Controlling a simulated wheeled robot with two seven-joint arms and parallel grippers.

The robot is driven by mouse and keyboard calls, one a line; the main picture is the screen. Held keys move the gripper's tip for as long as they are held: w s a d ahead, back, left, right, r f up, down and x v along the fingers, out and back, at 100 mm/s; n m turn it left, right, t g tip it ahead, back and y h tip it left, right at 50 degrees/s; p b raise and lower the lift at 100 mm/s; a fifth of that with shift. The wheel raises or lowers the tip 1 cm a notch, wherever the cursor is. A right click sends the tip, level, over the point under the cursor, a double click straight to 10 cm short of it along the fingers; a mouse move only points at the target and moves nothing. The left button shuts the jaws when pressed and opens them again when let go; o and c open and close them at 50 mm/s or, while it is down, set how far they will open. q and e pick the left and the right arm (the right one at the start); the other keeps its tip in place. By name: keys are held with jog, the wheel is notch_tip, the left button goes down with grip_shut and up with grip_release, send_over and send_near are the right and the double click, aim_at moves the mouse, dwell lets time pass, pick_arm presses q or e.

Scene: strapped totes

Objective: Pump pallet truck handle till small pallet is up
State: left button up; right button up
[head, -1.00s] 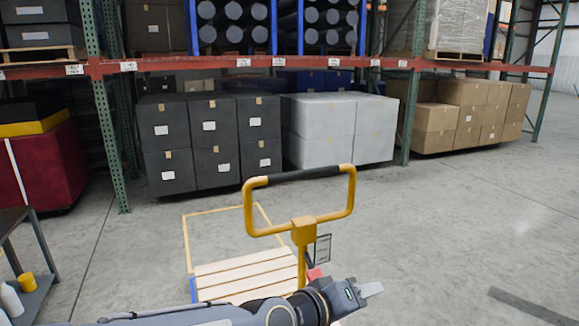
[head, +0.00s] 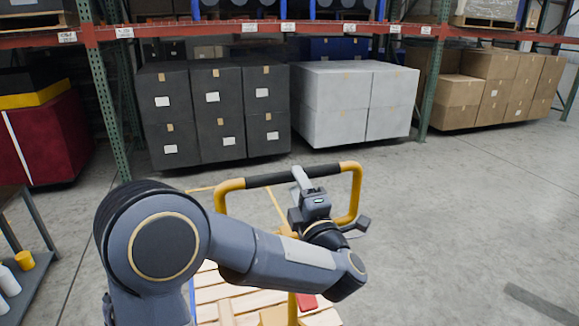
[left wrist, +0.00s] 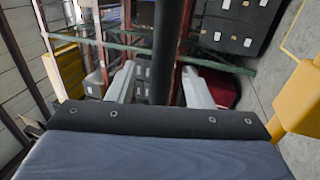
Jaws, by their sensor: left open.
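The pallet truck handle is a yellow loop (head: 354,195) with a black grip bar (head: 265,180) across its top, standing upright in the head view. My left gripper (head: 302,178) is at the right part of that bar. In the left wrist view the dark bar (left wrist: 168,60) runs between the two open fingers (left wrist: 157,88), with gaps on both sides. The small wooden pallet (head: 208,278) lies low behind my left arm, mostly hidden, so its height off the floor cannot be told. A red part (head: 306,301) shows at the foot of the handle. My right gripper is not in view.
Behind stand a rack with dark boxes (head: 215,115), pale grey boxes (head: 350,105) and cardboard boxes (head: 470,95). A red tote (head: 50,140) and a grey bench (head: 35,285) are at the left. The floor at the right is clear.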

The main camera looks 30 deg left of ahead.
pick_arm(q)
jog(key=p+x, duration=0.1)
jog(key=x, duration=0.4)
jog(key=shift+f, duration=0.1)
grip_shut()
